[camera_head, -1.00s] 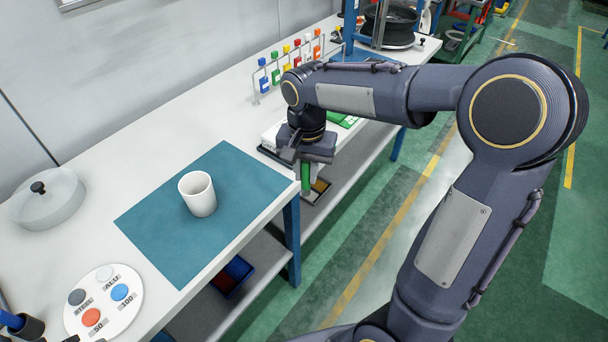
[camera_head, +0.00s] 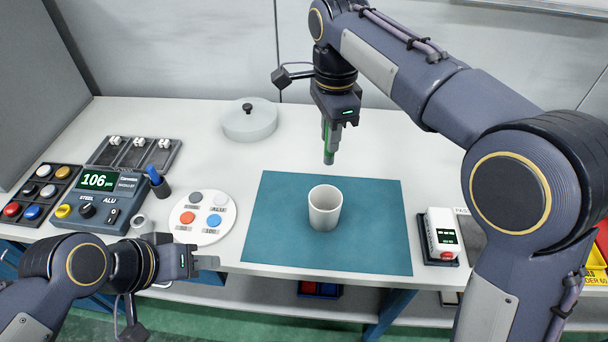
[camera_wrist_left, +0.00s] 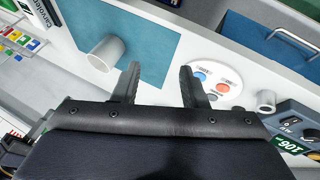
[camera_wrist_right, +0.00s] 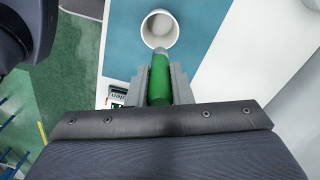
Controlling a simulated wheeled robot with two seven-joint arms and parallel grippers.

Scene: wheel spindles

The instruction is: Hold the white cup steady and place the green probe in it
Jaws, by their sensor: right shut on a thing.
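The white cup (camera_head: 325,208) stands upright and open on the teal mat (camera_head: 272,245). It also shows in the left wrist view (camera_wrist_left: 105,53) and in the right wrist view (camera_wrist_right: 160,29). My right gripper (camera_head: 332,132) is shut on the green probe (camera_wrist_right: 159,80), above and behind the cup in the head view. The probe's grey tip (camera_head: 329,158) points down, clear of the cup. My left gripper (camera_head: 207,262) is at the table's front edge, left of the mat. Its two fingers (camera_wrist_left: 160,85) are apart with nothing between them, and it does not touch the cup.
A round plate with coloured discs (camera_head: 202,218) lies left of the mat. A gauge box reading 106 (camera_head: 100,195) and a pen holder (camera_head: 159,185) stand further left. A lidded round dish (camera_head: 249,122) is at the back. A white device (camera_head: 441,238) stands right of the mat.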

